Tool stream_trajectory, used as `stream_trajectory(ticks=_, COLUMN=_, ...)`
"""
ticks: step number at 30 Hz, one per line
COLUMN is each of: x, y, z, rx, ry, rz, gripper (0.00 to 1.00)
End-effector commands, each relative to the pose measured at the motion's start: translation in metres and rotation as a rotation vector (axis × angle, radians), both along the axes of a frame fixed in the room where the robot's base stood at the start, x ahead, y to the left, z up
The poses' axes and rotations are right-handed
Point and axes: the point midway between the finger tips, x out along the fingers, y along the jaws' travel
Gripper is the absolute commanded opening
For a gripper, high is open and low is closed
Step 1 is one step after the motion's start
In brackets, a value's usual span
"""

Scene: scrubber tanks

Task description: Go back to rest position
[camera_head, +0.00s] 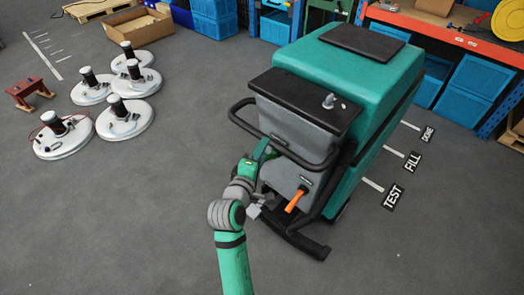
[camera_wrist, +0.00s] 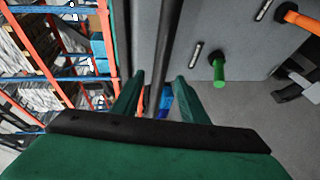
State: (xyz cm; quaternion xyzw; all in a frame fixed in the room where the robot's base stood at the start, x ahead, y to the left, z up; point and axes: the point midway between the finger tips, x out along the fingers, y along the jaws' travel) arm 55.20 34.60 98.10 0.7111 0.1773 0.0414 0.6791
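The teal scrubber machine (camera_head: 365,75) stands right of centre with a grey rear panel, a black handlebar (camera_head: 240,117) and an orange lever (camera_head: 295,200). My gripper (camera_head: 264,150) is at the left of that panel, close to the handlebar. In the wrist view, its two green fingers (camera_wrist: 160,80) are apart, and a dark bar (camera_wrist: 167,40) shows in the gap between them. I cannot tell whether they touch it. A green lever (camera_wrist: 218,70) and the orange lever (camera_wrist: 300,20) stick out of the grey panel to the right of the fingers.
Several white round floor machines (camera_head: 125,120) and a small red-brown stool (camera_head: 29,92) stand at the left. Blue bins (camera_head: 478,85) on an orange-framed shelf are at the right. Floor labels TEST, FILL and DONE lie beside the scrubber. The front-left floor is clear.

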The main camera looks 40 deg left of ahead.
Motion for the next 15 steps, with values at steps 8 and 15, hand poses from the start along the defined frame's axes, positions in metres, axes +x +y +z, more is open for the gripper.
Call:
stream_trajectory(ticks=8, x=0.0021, y=-0.0032, z=-0.0001, rx=0.000, ry=0.000, rz=-0.006, gripper=0.39)
stream_trajectory(ticks=15, x=0.0022, y=-0.0038, z=-0.0006, rx=0.002, ry=0.001, rz=-0.006, gripper=0.39)
